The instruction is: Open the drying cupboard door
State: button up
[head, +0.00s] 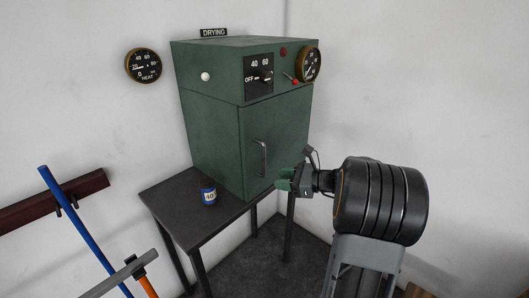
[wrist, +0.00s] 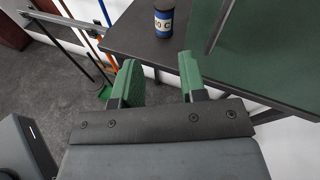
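The green drying cupboard (head: 211,124) stands on a dark table, with a "DRYING" sign on top. Its front door (head: 283,135) looks shut and carries a grey vertical bar handle (head: 262,158). In the wrist view the green door (wrist: 262,55) fills the upper right, with part of the handle (wrist: 216,28) at its left. My gripper (head: 286,180) is to the right of and below the handle, in front of the door's lower part. In the wrist view my gripper (wrist: 160,80) has its two green fingers apart with nothing between them. The fingers do not touch the handle.
A blue tin labelled 40 (head: 209,194) stands on the dark table (head: 180,205) left of the cupboard; it also shows in the wrist view (wrist: 164,20). Dials and a switch panel (head: 258,76) sit above the door. Long-handled tools (head: 80,225) lean at the left.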

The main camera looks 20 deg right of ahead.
jog(key=w+d+r+m+t, duration=0.1)
jog(key=w+d+m+t, duration=0.1)
jog(key=d+m+t, duration=0.3)
jog(key=n+g+p, duration=0.1)
jog(key=p, duration=0.3)
send_over(264, 175)
jog(key=shift+w+d+r+h, duration=0.1)
jog(key=shift+w+d+h, duration=0.05)
jog(key=shift+w+h, duration=0.25)
grip_shut()
